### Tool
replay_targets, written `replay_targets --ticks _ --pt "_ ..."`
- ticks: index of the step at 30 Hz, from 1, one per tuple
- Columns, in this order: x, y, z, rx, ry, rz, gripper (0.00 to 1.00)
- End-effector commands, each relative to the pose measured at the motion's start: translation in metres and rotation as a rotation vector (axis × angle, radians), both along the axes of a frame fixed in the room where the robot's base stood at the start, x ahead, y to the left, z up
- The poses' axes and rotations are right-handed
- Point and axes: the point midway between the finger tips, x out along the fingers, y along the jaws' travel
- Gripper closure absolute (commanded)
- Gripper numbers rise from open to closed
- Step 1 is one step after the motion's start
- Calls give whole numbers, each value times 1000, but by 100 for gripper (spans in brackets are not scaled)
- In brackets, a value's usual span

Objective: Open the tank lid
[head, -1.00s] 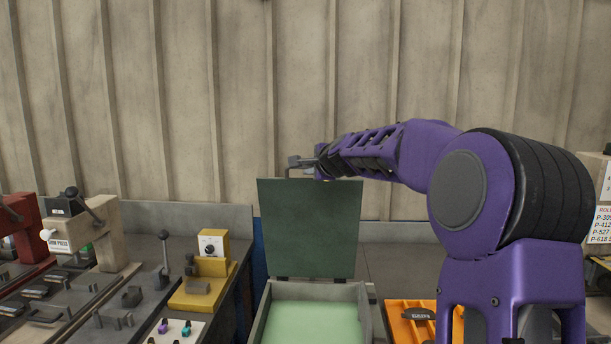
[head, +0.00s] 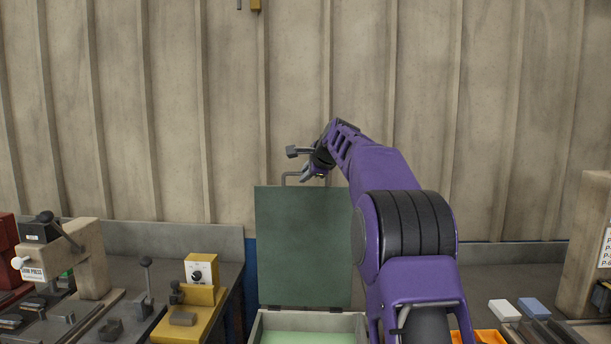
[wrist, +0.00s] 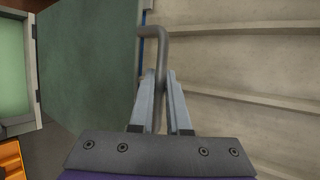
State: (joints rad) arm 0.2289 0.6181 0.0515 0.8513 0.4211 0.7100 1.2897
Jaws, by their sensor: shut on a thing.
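The tank lid (head: 303,245) is a dark green panel. It stands raised, roughly upright, at the back of the tank (head: 275,321), and its face also shows in the wrist view (wrist: 88,62). The tank is a pale grey box with light green contents, its front cut off in the head view. A bent grey bar handle (wrist: 157,38) sticks out from the lid's top edge. My gripper (wrist: 165,76) is shut on this handle, with the bar running between its fingers. In the head view my gripper (head: 309,172) is at the lid's top edge.
A yellow device with a dial (head: 201,272) and a beige arm press (head: 90,258) stand to the left. An orange tray (head: 490,337) and white and blue blocks (head: 517,308) lie to the right. A corrugated wall (head: 230,120) rises behind the benches.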

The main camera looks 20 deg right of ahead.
Motion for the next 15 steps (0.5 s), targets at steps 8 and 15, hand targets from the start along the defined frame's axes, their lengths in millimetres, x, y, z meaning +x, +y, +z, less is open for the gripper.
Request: replay_targets --ticks 8,15 --pt "5 -1 -1 5 20 0 100" --pt "6 -1 -2 6 23 0 100"
